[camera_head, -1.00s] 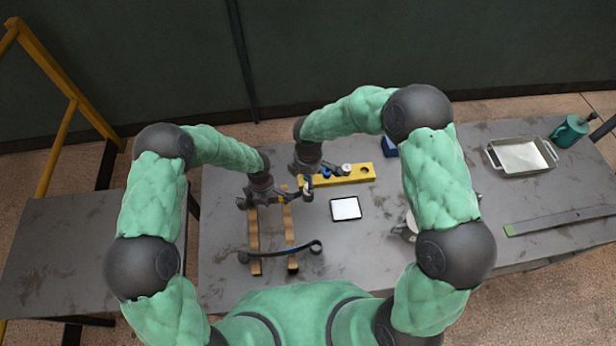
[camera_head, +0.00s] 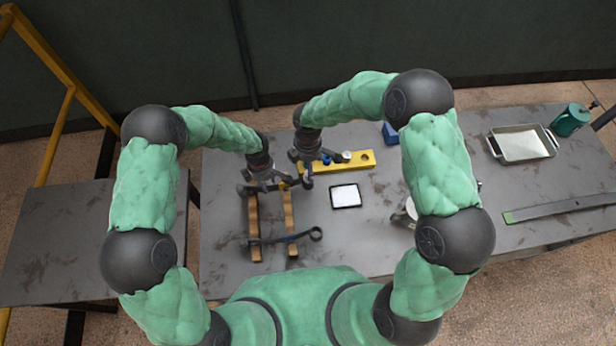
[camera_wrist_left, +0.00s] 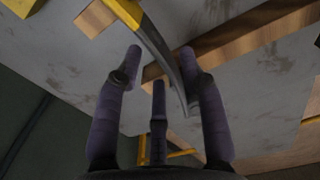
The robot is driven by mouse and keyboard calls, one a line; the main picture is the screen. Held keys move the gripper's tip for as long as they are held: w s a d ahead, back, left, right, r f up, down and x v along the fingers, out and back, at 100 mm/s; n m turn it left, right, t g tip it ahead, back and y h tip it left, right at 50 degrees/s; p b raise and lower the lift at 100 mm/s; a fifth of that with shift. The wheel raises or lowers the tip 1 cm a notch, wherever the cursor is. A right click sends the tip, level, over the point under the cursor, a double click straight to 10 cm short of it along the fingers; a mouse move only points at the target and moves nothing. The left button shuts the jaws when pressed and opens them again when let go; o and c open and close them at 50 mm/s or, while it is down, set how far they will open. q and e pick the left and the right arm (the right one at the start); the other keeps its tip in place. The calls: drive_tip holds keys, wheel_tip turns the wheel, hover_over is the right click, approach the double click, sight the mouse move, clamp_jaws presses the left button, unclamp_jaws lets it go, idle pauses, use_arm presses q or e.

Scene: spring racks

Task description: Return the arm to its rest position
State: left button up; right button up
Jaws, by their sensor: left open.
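My left gripper (camera_head: 268,176) is open above the far end of a rack of two wooden rails (camera_head: 290,210).
A yellow block with holes (camera_head: 358,159) and a white-faced tablet (camera_head: 345,196) lie right of the rack. A metal tray (camera_head: 522,144), a teal can (camera_head: 571,120) and a long grey bar (camera_head: 560,208) are at the right. A side table (camera_head: 85,240) stands left.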

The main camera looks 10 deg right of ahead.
use_arm(q)
wheel_tip(320, 180, up, 9)
idle(0.3)
drive_tip(key=shift+f, duration=0.1)
